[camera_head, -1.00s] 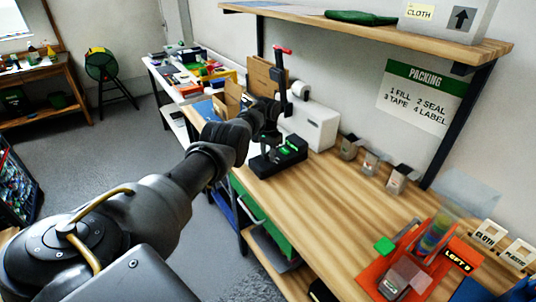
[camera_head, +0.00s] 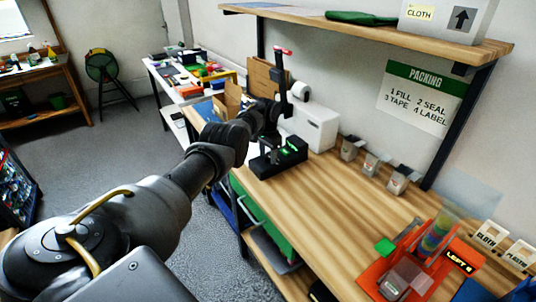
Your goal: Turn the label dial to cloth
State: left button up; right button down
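The black device with green-lit parts (camera_head: 278,158) stands on the wooden bench, near the white box-shaped machine (camera_head: 315,125). My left arm comes in from the lower left, and its dark gripper (camera_head: 268,138) is at or just above the black device. The arm hides part of the device, and I cannot tell whether the fingers touch it or are open. I cannot make out a label dial for certain. A CLOTH card (camera_head: 488,234) stands at the right of the bench beside a PLASTIC card (camera_head: 518,254). My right gripper is not in view.
An orange station (camera_head: 383,272) with a clear tube of coloured pieces (camera_head: 436,236) and a LEFT display (camera_head: 459,261) stands at the front right. Small dispensers (camera_head: 372,162) line the wall. A shelf (camera_head: 390,33) hangs above. The middle of the bench is clear.

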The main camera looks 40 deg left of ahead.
aim_at(268, 155)
pick_arm(q)
notch_tip(268, 155, up, 3)
jog(key=shift+w+r+p, duration=0.1)
jog(key=shift+p, duration=0.65)
notch_tip(268, 155, up, 8)
jog(key=shift+f, duration=0.2)
